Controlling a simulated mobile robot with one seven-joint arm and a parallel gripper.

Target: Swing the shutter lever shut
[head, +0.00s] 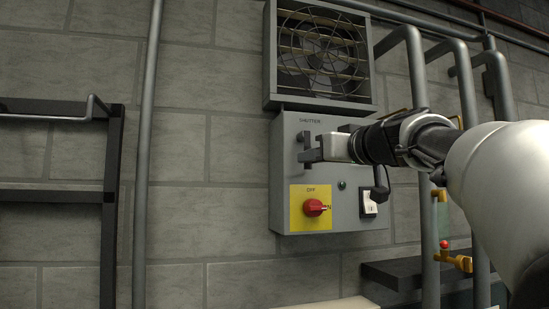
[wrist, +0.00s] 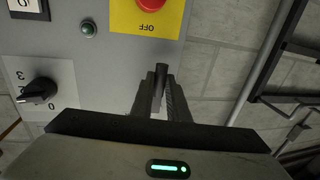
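The grey control box (head: 281,172) hangs on the block wall in the head view, with the word SHUTTER near its top. The dark shutter lever (head: 304,139) is at the box's upper left, partly hidden by my gripper (head: 312,154). In the wrist view, a dark bar of the lever (wrist: 161,74) stands between the two fingers of my gripper (wrist: 162,92). The fingers are close together on either side of it and look shut on it. The lever's pivot is hidden.
A louvred fan (head: 318,52) sits above. Pipes (head: 416,75) run at the right; a dark rack (head: 110,205) stands left.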

